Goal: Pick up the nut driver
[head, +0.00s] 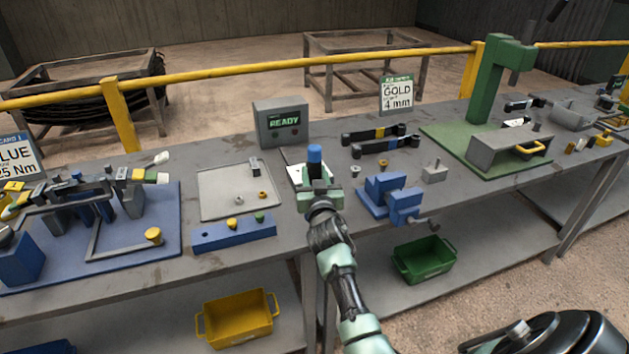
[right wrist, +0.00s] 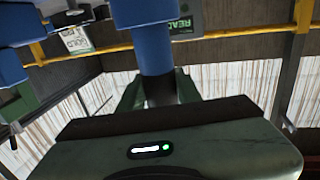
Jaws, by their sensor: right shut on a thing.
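The nut driver (head: 315,154) shows as a blue handle standing upright above my right gripper (head: 318,190) in the head view. My right gripper is shut on it, over the middle of the bench. In the right wrist view the blue handle (right wrist: 152,45) stands between the fingers, with a dark narrower part below it. The gripper hides the tool's lower end, and I cannot tell whether it touches the bench. My left gripper is not in view.
A blue vise (head: 390,195) stands close right of my right gripper. A grey tray (head: 225,200) and a blue block (head: 232,235) lie to the left. A READY display box (head: 281,124) stands behind. Two dark wrenches (head: 375,142) lie behind the vise.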

